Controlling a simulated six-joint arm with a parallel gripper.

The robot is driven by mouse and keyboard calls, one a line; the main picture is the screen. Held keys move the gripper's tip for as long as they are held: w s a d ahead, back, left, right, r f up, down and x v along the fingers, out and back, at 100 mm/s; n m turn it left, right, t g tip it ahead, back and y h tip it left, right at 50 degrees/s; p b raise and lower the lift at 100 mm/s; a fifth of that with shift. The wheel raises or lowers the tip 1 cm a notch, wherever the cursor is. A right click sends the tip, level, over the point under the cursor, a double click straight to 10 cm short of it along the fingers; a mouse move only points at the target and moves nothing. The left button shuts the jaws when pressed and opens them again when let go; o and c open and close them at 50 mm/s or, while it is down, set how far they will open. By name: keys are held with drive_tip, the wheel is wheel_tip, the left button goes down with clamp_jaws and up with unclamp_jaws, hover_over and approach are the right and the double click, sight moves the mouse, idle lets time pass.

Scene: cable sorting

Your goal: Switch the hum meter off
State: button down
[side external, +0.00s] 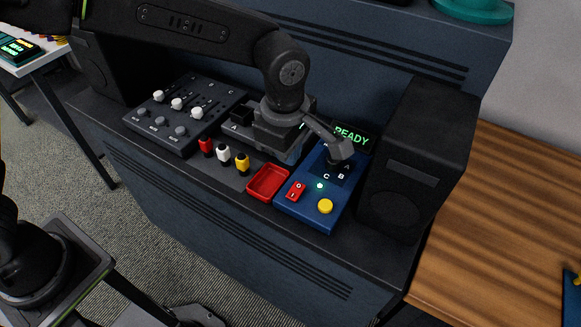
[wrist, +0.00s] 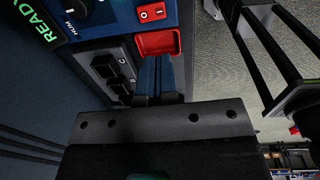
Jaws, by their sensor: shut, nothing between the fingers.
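The hum meter is a blue box (side external: 308,208) at the right of the desk, with a lit green READY display (side external: 352,137). Its red rocker switch (side external: 296,191) carries marks at both ends; which end is pressed I cannot tell. A small green lamp (side external: 320,186) glows beside it. In the wrist view the switch (wrist: 151,12) is at the top, with a dark knob (wrist: 78,9) to its left. My gripper (wrist: 160,60) is shut and empty, apart from the switch, its tips showing by the red tray.
The red tray (side external: 268,183) lies left of the meter. Red, white and yellow plugs (side external: 224,154) stand further left, before a slider mixer (side external: 185,113). A tall black speaker (side external: 417,160) stands close on the meter's right. A yellow button (side external: 325,206) is near the switch.

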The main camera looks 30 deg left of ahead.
sight(297, 185)
drive_tip(key=shift+s+r, duration=0.2)
drive_tip(key=shift+r, duration=1.25)
drive_tip(key=shift+w+r+t, duration=0.15)
drive_tip(key=shift+w+t, duration=0.25)
drive_tip(key=shift+w, duration=0.4)
drive_tip(key=f, duration=0.4)
drive_tip(key=w+f, duration=0.1)
drive_tip(key=f, duration=0.4)
drive_tip(key=w+f, duration=0.1)
drive_tip(key=f, duration=0.4)
